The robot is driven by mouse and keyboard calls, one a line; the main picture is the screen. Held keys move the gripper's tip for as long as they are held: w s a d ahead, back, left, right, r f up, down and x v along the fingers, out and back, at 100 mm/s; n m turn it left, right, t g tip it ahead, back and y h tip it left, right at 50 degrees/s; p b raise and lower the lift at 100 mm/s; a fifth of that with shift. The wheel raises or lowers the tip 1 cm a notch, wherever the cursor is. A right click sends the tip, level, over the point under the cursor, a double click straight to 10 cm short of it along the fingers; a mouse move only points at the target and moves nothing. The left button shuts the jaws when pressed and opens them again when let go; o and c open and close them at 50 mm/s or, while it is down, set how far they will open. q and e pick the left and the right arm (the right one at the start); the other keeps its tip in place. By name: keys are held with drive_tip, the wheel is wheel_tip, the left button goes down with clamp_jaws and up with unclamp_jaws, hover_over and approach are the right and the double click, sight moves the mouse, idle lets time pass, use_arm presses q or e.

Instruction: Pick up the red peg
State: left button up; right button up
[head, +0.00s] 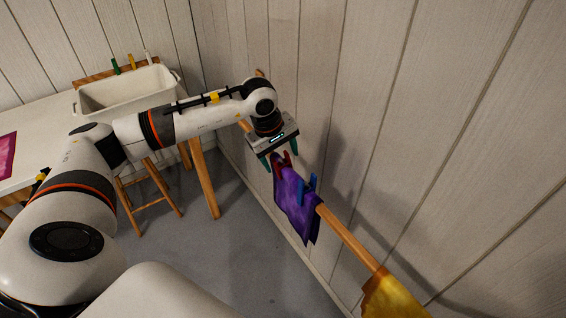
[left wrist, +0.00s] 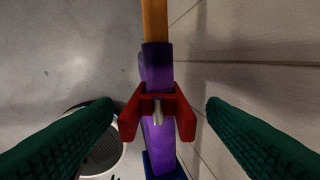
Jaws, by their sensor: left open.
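The red peg (left wrist: 178,106) sits on the purple silk (left wrist: 155,75) over the rod, with its metal spring showing in the left wrist view. In the head view the red peg (head: 281,160) is partly hidden under my left gripper (head: 279,156). The silk (head: 295,207) hangs from the wooden rod (head: 345,238). In the left wrist view my left gripper (left wrist: 158,105) is open, its green fingers on either side of the red peg, with a gap on both sides. My right gripper is not in view.
A blue peg (head: 311,184) clips the same silk nearer to me. A yellow cloth (head: 392,298) hangs at the rod's near end. The plank wall (head: 420,120) runs close behind the rod. A white tub (head: 125,90) stands on the table at left, with several pegs behind it.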

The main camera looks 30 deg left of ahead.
sight(282, 163)
use_arm(q)
drive_tip(key=x, duration=0.4)
drive_tip(key=shift+s+a+p, duration=0.1)
drive_tip(key=shift+p, duration=0.2)
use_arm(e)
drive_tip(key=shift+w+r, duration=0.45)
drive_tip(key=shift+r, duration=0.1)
use_arm(q)
drive_tip(key=shift+c, duration=1.3)
drive_tip(key=shift+r, duration=0.1)
drive_tip(key=c, duration=0.8)
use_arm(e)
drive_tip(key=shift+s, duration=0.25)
